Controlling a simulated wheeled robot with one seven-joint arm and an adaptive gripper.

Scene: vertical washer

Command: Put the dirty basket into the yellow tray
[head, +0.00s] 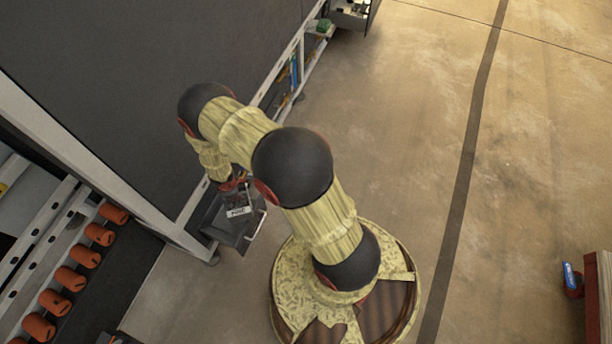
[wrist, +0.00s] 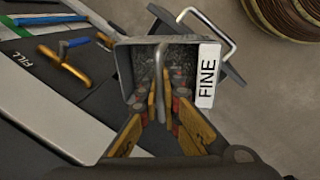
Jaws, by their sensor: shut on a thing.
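A grey metal basket (wrist: 175,62) with a speckled inside fills the upper middle of the wrist view. A white FINE label (wrist: 207,75) shows at its right side. My gripper (wrist: 160,100) is shut on the basket's upright grey handle (wrist: 159,68). In the head view my gripper (head: 233,184) is low beside the big dark cabinet, and the basket there is partly hidden by the arm. A dark tray (head: 228,235) with a wire handle shows under the basket; whether they touch is unclear. I cannot make out a yellow tray in either view.
Several orange cylinders (head: 70,278) line a rack at lower left. A red box (head: 598,290) stands at the right edge.

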